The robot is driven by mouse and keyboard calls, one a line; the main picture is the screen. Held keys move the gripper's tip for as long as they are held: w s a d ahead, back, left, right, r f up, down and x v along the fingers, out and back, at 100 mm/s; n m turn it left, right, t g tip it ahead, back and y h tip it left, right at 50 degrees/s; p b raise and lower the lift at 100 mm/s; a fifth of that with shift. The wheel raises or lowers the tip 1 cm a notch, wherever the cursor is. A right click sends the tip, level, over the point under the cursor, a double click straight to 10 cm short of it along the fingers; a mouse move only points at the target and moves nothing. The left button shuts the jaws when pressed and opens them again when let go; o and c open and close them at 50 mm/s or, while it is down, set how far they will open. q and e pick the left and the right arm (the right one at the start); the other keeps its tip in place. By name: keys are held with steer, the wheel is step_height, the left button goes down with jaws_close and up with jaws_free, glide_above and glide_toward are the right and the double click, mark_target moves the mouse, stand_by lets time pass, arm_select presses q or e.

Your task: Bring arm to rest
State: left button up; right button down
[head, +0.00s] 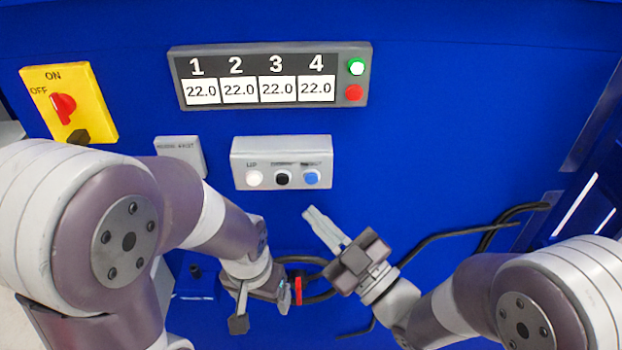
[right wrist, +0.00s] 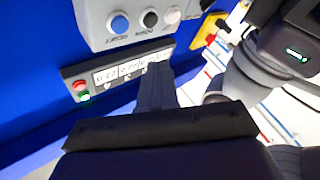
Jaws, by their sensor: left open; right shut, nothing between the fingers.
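My right gripper (head: 312,216) is shut and empty. Its fingers point up and left, just below the grey button box (head: 282,162), apart from it as far as I can tell. In the right wrist view, the shut fingers (right wrist: 155,85) show in front of the display, with nothing between them. My left gripper (head: 262,306) is open, low in the head view, left of the right gripper. Its fingers point down, and I see nothing held in it. Parts of both my arms fill the lower corners.
A display panel (head: 270,76) reads 22.0 in all fields, with its green light lit beside a red button. A yellow ON/OFF switch (head: 68,104) is at the left. A small grey box (head: 180,155) and black cables (head: 450,235) are nearby. The blue panel at upper right is clear.

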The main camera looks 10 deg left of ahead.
steer(key=w+d+f+m+g+h, duration=0.1)
steer(key=d+f+m+g+h, duration=0.1)
steer(key=d+f+m+h, duration=0.4)
steer(key=w+d+f+m+g+h, duration=0.1)
steer(key=d+f+m+g+h, duration=0.1)
steer(key=d+f+h, duration=0.65)
steer(key=s+d+f+m+g+h, duration=0.1)
steer(key=s+d+m+g+h, duration=0.1)
steer(key=d, duration=0.4)
steer(key=s+d+m+g+h, duration=0.2)
steer(key=s+d+m+g, duration=0.1)
steer(key=s+d+m, duration=0.3)
steer(key=shift+d+f+m+g, duration=0.4)
steer(key=shift+d+m, duration=0.1)
steer(key=shift+m, duration=0.1)
steer(key=shift+r, duration=0.1)
